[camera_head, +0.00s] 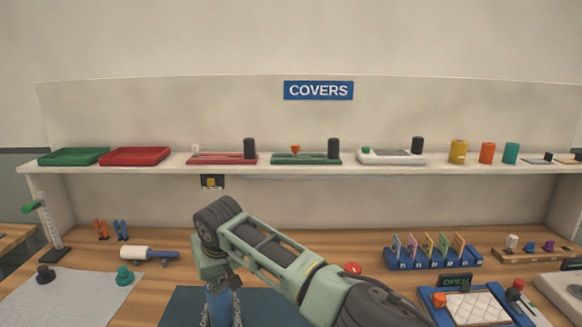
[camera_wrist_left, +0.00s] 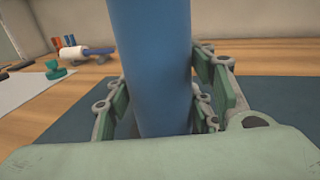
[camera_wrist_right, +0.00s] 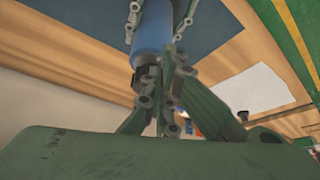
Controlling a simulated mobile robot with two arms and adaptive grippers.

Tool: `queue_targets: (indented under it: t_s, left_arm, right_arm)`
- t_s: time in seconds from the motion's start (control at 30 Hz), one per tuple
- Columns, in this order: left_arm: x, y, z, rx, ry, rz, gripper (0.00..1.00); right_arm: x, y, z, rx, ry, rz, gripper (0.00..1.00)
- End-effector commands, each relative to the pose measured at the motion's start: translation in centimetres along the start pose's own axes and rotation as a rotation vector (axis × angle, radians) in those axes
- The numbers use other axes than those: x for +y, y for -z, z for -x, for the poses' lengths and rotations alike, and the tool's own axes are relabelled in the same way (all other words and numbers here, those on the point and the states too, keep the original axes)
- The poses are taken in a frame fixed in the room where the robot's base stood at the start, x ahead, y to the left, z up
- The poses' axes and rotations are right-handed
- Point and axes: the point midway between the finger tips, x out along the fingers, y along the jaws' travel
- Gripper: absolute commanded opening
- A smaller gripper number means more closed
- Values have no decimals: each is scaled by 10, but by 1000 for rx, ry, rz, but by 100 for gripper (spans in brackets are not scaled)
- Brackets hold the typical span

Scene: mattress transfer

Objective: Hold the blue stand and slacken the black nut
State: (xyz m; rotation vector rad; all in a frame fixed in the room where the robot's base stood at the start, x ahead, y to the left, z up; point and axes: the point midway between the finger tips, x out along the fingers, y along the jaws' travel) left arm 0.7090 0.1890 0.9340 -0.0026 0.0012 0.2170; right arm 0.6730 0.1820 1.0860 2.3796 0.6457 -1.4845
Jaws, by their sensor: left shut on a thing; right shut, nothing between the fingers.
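The blue stand (camera_head: 220,307) is a round upright post in front of me; it fills the middle of the left wrist view (camera_wrist_left: 152,65). My left gripper (camera_wrist_left: 165,105) is shut on the stand, with finger pads on both sides; its fingertips also show in the head view. The black nut (camera_wrist_right: 146,76) shows at the end of the blue stand (camera_wrist_right: 152,42) in the right wrist view, which is upside down. My right gripper (camera_wrist_right: 165,88) is shut and empty, its fingers close beside the nut. I cannot tell whether they touch it. My right arm hides the nut in the head view.
A dark mat (camera_head: 262,308) lies under the stand. A white roller (camera_head: 135,253) and a grey sheet (camera_head: 75,299) lie to the left. A blue card rack (camera_head: 433,263) and a blue tray (camera_head: 432,310) stand to the right. The shelf (camera_head: 345,172) spans the back.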

Motion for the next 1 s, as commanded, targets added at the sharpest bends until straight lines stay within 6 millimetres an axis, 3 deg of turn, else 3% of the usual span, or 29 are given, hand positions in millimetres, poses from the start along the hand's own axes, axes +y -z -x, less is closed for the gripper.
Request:
queue_targets:
  t_s: [1.0]
  left_arm:
    - [-3,0,2,-2,5,-4,0]
  right_arm:
    - [18,3,1,9,-2,-1,0]
